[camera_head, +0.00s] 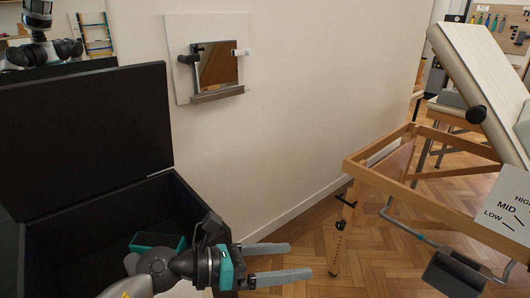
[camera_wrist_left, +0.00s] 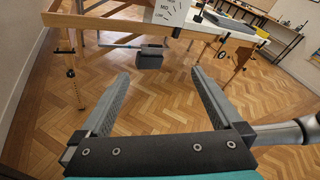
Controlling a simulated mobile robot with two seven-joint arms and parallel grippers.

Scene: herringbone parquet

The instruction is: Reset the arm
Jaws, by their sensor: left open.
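My left gripper (camera_head: 283,262) reaches in from the lower left in the head view, with its two grey fingers apart and pointing right. It also shows in the left wrist view (camera_wrist_left: 158,92), where the fingers are spread with only parquet floor between them, so it is empty. My left arm's wrist passes in front of the open black box. My right gripper is not in view.
A wooden-framed table (camera_head: 440,205) with a tilted panel (camera_head: 485,75) stands at right. A mirror (camera_head: 217,66) hangs on the wall. Parquet between is free.

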